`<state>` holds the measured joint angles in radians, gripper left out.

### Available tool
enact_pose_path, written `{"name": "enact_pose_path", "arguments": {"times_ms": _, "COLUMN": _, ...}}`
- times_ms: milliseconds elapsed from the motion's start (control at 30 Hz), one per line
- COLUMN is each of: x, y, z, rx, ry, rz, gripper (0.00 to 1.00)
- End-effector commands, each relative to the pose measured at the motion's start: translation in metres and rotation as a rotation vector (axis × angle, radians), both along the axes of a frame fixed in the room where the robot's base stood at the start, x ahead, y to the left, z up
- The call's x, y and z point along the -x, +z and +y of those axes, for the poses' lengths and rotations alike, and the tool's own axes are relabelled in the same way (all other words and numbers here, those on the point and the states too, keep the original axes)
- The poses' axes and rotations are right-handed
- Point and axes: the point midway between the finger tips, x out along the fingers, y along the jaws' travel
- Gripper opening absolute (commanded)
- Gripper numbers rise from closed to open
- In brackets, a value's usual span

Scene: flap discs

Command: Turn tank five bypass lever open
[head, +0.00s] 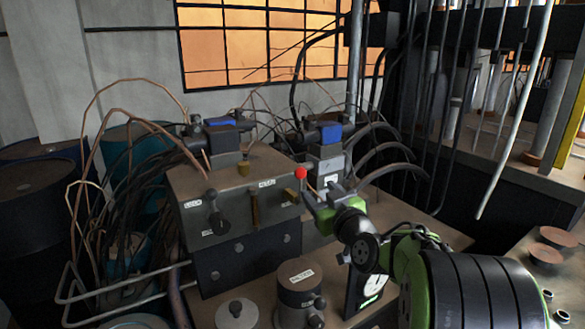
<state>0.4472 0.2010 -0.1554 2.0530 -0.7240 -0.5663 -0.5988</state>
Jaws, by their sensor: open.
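A grey valve block (235,185) stands on the bench in the middle of the head view. Its front carries a dark lever (213,212) at left, hanging down, and a brass lever (255,208) in the middle. A red ball knob (301,173) stands at the block's right end, above a small brass part (293,196). The small labels are too blurred to tell which lever is tank five's bypass. My gripper (313,197) is open at the block's right end, just below and right of the red knob. Whether it touches anything there is unclear.
A dark cylinder (301,290) with a label stands in front of the block. Blue-topped valves (221,127) and looping copper and black hoses crowd behind and left. Dark drums (38,200) stand at left. A pale slanted pipe (517,110) hangs at right.

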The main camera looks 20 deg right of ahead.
Motion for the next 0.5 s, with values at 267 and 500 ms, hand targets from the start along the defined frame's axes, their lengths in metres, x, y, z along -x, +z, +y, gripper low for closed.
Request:
{"name": "enact_pose_path", "arguments": {"times_ms": 267, "x": -0.069, "y": 0.002, "z": 0.002, "rx": 0.000, "ry": 0.005, "rz": 0.001, "gripper": 0.58}}
{"name": "enact_pose_path", "arguments": {"times_ms": 500, "x": -0.125, "y": 0.002, "z": 0.001, "rx": 0.000, "ry": 0.003, "rz": 0.001, "gripper": 0.58}}
